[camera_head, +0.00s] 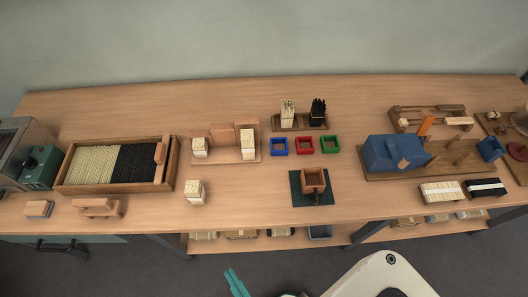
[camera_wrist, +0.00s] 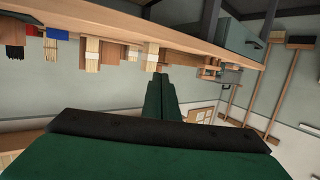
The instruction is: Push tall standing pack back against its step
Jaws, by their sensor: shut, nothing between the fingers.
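A tall pale pack (camera_head: 248,143) stands upright at the right end of a wooden stepped board (camera_head: 223,157), in front of a raised wooden back piece; any gap between them is too small to tell. A shorter pale pack (camera_head: 200,148) stands at the board's left end. Another pale pack (camera_head: 195,192) stands on the bench in front. My gripper (camera_head: 235,282) has teal fingers and hangs before the bench's front edge, well away from the packs. In the wrist view my gripper (camera_wrist: 160,92) is shut and empty, with pale packs (camera_wrist: 152,56) seen tilted beyond it.
The wooden bench (camera_head: 240,205) has a tray (camera_head: 118,165) of pale and black bristles at left. Blue, red and green bins (camera_head: 304,146) and a holder on a dark mat (camera_head: 310,187) stand to the right. A blue machine (camera_head: 393,153) is farther right. The bench front between packs and mat is clear.

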